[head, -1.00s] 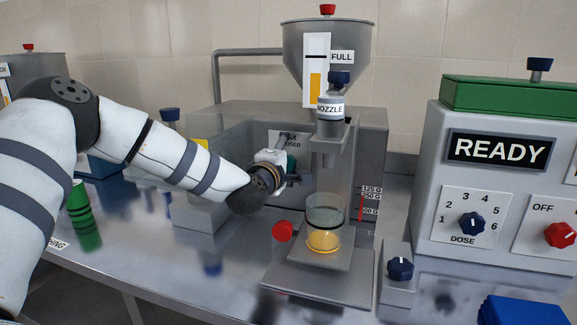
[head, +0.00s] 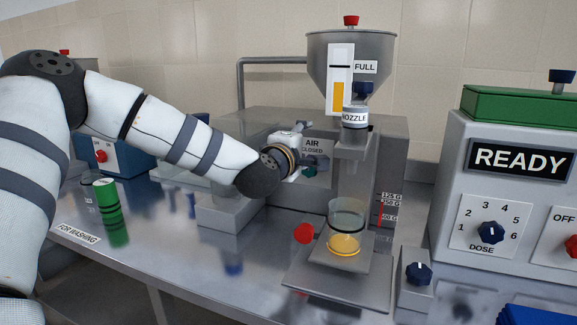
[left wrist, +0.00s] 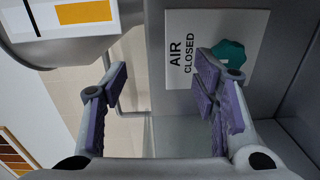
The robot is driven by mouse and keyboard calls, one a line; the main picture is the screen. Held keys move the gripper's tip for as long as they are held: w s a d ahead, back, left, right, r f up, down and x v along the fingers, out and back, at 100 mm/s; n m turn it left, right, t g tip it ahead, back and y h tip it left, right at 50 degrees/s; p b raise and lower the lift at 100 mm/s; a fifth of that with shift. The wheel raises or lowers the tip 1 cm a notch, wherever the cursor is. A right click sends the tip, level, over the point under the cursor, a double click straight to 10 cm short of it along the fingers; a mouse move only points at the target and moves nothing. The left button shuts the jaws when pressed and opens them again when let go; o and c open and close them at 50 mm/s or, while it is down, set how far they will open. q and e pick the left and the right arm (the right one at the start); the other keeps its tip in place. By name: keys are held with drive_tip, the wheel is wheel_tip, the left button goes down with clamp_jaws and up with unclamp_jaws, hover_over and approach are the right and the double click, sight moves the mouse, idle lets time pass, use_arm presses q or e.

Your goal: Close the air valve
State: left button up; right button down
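In the head view a little of the teal knob (head: 311,173) shows below the AIR CLOSED sign (head: 316,146), mostly hidden by my gripper. My left gripper (head: 310,157) is in front of the machine at the sign. The left wrist view shows its purple-padded fingers (left wrist: 160,82) wide apart with nothing between them. One finger overlaps the knob's edge; contact cannot be told. My right gripper is not in view.
Right of the valve, a nozzle (head: 355,117) stands over a glass cup (head: 346,220) of yellow content on the stand. A red knob (head: 303,234) sits near the cup. The READY dosing box (head: 470,200) is at right. A green container (head: 106,194) stands at left.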

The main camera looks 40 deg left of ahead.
use_arm(q)
drive_tip(key=s+d+f, duration=0.2)
drive_tip(key=s+f, duration=0.1)
drive_tip(key=s, duration=0.6)
drive_tip(key=shift+g, duration=0.3)
drive_tip(key=shift+s+d, duration=0.1)
idle(0.4)
